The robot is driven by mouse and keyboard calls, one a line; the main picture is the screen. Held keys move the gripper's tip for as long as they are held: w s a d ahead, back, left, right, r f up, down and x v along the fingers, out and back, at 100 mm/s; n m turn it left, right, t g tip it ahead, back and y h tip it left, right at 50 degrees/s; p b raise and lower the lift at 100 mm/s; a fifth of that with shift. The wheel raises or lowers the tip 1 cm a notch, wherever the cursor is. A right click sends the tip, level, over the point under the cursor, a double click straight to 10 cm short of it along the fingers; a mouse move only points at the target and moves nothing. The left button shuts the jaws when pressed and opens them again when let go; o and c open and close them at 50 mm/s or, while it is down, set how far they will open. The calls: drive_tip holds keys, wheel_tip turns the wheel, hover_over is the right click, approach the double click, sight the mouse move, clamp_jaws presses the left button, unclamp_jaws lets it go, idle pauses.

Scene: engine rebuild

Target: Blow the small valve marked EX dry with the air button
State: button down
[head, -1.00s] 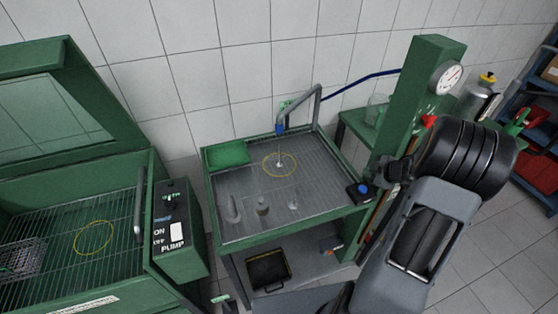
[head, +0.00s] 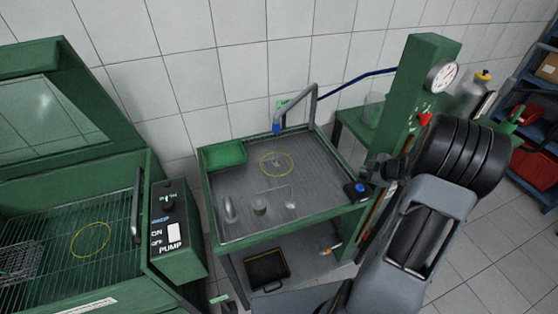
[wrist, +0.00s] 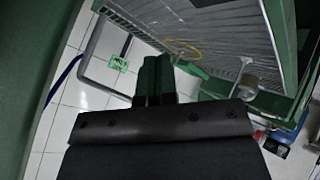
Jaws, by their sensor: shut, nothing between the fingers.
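A small grey part (head: 277,161), too small to identify, lies inside the yellow ring (head: 291,170) on the grated bench, below the bent air nozzle (head: 277,127). Three more grey parts stand near the front: a rounded one (head: 228,209), a squat one (head: 260,207) and a small one (head: 291,205). No EX mark is readable. The blue air button (head: 361,187) sits on a black box at the bench's right edge. My gripper (head: 374,170) is shut and empty, close to the button; contact cannot be told. Its fingers (wrist: 156,70) show together in the wrist view.
A green tray (head: 225,155) sits at the bench's back left corner. A green column with a gauge (head: 443,77) stands right of the bench. The washer cabinet (head: 60,195) with its pump switch box (head: 177,235) is at the left.

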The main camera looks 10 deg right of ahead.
drive_tip(key=w+a+r+m+t+h, duration=0.1)
drive_tip(key=a+r+m+h, duration=0.1)
drive_tip(key=r+m+h, duration=0.35)
drive_tip(key=a+r+m+t+h, duration=0.1)
drive_tip(key=a+r+m+h, duration=0.15)
drive_tip(key=r, duration=0.65)
drive_tip(key=s+a+f+m+g+y, duration=0.1)
drive_tip(key=s+a+m+g+y, duration=0.3)
drive_tip(key=s+a+m+g, duration=0.7)
drive_tip(key=w+d+f+m+t+y, duration=0.2)
drive_tip(key=w+d+f+m+t, duration=0.2)
drive_tip(key=d+m, duration=0.3)
drive_tip(key=w+d+f+m+t+y+b, duration=0.1)
drive_tip(key=w+d+f+m+t+y, duration=0.1)
drive_tip(key=w+d+f+m+t, duration=0.3)
drive_tip(key=shift+w+d+f+m, duration=0.35)
drive_tip(key=shift+w+d+m, duration=0.15)
drive_tip(key=shift+d+m, duration=1.65)
drive_tip(key=shift+a+m, duration=0.35)
drive_tip(key=shift+a, duration=0.05)
